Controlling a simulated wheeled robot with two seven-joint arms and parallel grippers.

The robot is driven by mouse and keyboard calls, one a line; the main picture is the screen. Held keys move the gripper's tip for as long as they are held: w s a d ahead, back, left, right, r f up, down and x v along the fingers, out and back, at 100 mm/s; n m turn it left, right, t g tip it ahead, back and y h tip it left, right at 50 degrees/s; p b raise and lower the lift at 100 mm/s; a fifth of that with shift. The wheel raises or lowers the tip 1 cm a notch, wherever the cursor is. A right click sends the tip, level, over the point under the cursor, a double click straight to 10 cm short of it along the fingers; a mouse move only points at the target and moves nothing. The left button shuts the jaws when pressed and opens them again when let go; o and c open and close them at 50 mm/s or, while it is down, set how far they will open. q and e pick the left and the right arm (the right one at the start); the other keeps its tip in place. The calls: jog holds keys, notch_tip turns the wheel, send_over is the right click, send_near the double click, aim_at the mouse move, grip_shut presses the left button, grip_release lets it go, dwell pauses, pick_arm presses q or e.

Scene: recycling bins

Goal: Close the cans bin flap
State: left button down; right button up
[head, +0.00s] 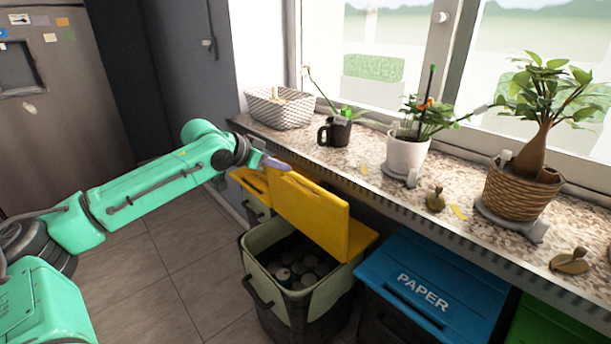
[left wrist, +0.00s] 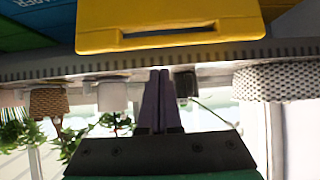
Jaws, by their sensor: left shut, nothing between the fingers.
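The cans bin (head: 255,262) stands below the counter, and several round can tops show inside it. Its yellow flap (head: 312,212) is raised open, tilted up towards the counter. The flap also shows in the left wrist view (left wrist: 165,22), with a slot along its edge. My left gripper (head: 275,163) has purple fingers pressed together and empty. It is at the flap's upper edge, on the window side. In the left wrist view the fingertips (left wrist: 159,74) lie just short of the flap's edge. I cannot tell whether they touch it. My right gripper is not in view.
A blue paper bin (head: 430,285) with its lid down is right of the cans bin, and a green one (head: 540,325) beyond it. Another yellow lid (head: 252,184) is behind the flap. The counter (head: 370,165) holds a basket (head: 278,108), a dark mug (head: 336,132) and potted plants.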

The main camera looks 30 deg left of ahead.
aim_at(304, 180)
pick_arm(q)
jog(key=x, duration=0.9)
jog(key=shift+d+f, duration=0.15)
jog(key=shift+f, duration=0.05)
jog(key=shift+w+d+f, duration=0.1)
jog(key=shift+w+f, duration=0.15)
jog(key=shift+w, duration=0.1)
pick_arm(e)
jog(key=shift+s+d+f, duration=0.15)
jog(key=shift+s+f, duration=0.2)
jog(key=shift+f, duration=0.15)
pick_arm(q)
jog(key=shift+f, duration=0.1)
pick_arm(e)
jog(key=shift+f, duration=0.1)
